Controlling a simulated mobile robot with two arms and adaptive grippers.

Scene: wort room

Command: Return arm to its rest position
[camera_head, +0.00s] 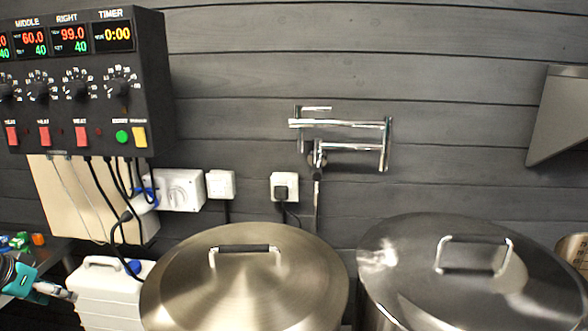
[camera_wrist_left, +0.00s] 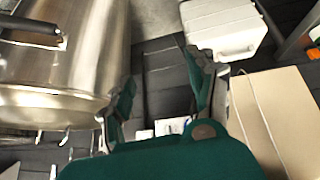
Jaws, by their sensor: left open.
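My left arm enters at the lower left of the head view, with its teal and grey left gripper (camera_head: 58,291) beside the white jerrycan (camera_head: 100,290). In the left wrist view the two fingers of this left gripper (camera_wrist_left: 160,97) are spread apart with nothing between them. A steel pot (camera_wrist_left: 70,80) lies to the left of the fingers there, and the white jerrycan (camera_wrist_left: 225,28) is beyond them at the upper right. My right gripper is in neither view.
Two large lidded pots, left (camera_head: 245,285) and right (camera_head: 470,275), fill the front. A control box (camera_head: 85,85) hangs at the upper left, with cables below it. A folding chrome tap (camera_head: 340,140) is on the wall. Small coloured items (camera_head: 20,241) lie at the left edge.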

